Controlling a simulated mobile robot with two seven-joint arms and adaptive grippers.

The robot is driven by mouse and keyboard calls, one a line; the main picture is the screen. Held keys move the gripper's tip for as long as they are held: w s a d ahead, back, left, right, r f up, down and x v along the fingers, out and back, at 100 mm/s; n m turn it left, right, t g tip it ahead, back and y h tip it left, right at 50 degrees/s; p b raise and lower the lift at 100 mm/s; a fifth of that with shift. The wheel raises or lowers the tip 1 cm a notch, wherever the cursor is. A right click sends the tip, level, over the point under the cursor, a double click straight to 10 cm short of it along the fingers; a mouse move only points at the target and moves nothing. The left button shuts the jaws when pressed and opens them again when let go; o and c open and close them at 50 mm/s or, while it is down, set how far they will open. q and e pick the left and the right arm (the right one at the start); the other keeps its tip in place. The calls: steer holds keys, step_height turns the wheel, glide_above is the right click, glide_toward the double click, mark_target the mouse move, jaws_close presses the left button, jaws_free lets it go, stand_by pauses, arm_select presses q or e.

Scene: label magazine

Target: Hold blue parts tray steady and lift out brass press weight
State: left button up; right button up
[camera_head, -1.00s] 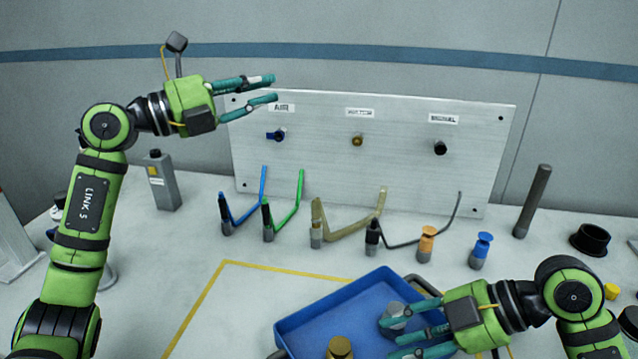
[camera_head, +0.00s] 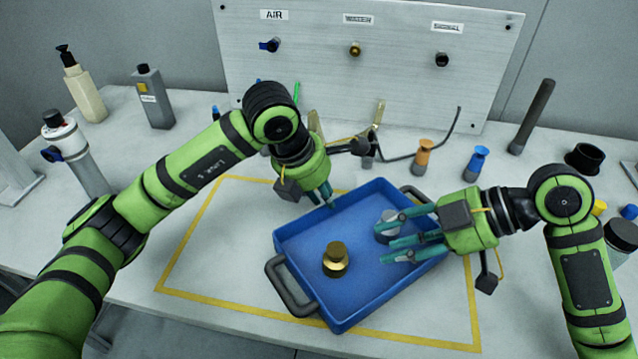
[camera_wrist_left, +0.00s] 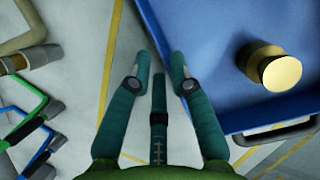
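The blue parts tray (camera_head: 300,240) lies on the bench inside a yellow outline, and its corner fills the right of the left wrist view (camera_wrist_left: 215,60). The brass press weight (camera_head: 336,262) stands upright in the tray's left part; it also shows in the left wrist view (camera_wrist_left: 275,68). My left gripper (camera_head: 329,197) points down at the tray's back-left rim, fingers apart and empty, as the left wrist view (camera_wrist_left: 159,66) shows. My right gripper (camera_head: 390,238) reaches over the tray from the right, its fingers spread beside a silver weight (camera_head: 386,224). I cannot tell whether they touch it.
A black handle (camera_head: 285,290) sticks out at the tray's front left, another (camera_head: 412,194) at the back right. Behind the tray stand an orange-topped fitting (camera_head: 423,157), a blue-topped one (camera_head: 475,163) and hose pieces before the upright panel (camera_head: 310,75).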

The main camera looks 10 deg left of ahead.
mark_target(336, 214)
arm_select(q)
steer(key=shift+x, duration=2.4)
steer(key=shift+d, duration=0.1)
jaws_close()
steer(key=shift+r, duration=0.1)
